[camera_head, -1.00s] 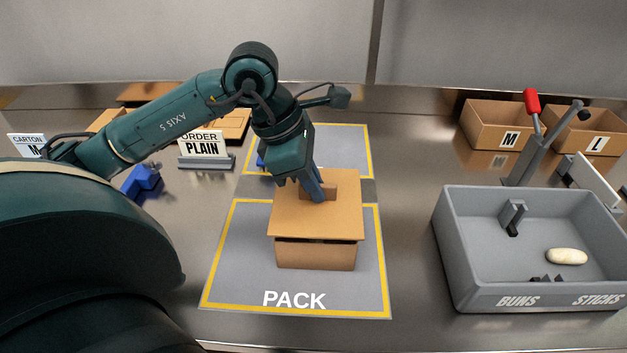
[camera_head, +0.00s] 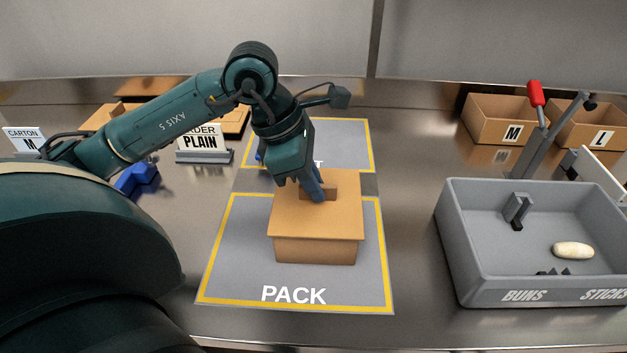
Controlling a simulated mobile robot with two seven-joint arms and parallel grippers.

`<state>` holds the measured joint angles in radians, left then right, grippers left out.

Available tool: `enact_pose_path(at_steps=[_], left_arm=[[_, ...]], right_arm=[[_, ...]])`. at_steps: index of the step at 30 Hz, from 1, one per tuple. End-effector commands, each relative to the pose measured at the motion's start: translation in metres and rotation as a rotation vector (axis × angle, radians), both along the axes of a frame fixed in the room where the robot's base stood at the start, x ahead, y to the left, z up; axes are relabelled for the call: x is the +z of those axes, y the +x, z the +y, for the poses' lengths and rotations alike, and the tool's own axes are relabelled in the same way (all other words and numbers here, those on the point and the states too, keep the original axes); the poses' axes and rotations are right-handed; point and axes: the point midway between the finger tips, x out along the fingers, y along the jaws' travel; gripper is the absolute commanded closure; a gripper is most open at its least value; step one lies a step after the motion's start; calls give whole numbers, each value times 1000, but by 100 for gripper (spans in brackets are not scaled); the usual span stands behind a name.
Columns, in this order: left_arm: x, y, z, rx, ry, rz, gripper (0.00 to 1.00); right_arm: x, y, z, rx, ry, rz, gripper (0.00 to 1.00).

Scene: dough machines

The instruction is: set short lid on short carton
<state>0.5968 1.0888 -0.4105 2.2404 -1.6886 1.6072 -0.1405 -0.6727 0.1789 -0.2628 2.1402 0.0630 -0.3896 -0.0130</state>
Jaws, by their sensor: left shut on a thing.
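The short carton (camera_head: 316,250) is a brown box standing on the grey PACK mat (camera_head: 235,270). The short lid (camera_head: 316,218) is a flat brown board with a raised block-like handle, lying level over the carton's top. No gap shows between the lid's front edge and the carton. My left gripper (camera_head: 316,190) comes down from above and is shut on the lid's handle. The far side of the lid is partly hidden by the gripper. My right gripper is not in view.
A grey bin (camera_head: 530,240) marked BUNS and STICKS, holding one pale dough piece (camera_head: 573,250), stands at right. Cartons marked M (camera_head: 492,118) and L (camera_head: 590,125) stand behind it. An order sign (camera_head: 203,140) stands at back left. Bare counter lies between mat and bin.

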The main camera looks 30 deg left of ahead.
Motion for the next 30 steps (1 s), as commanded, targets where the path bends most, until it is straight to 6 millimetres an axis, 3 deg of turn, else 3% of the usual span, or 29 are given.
enact_pose_path(at_steps=[14, 15, 24, 30], left_arm=[[-3, 0, 0, 0, 0, 0, 100], [-3, 0, 0, 0, 0, 0, 90], [-3, 0, 0, 0, 0, 0, 66], [-3, 0, 0, 0, 0, 1, 66]], right_arm=[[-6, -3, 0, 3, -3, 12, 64], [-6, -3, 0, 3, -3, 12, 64], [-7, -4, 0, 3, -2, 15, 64], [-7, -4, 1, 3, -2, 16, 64]])
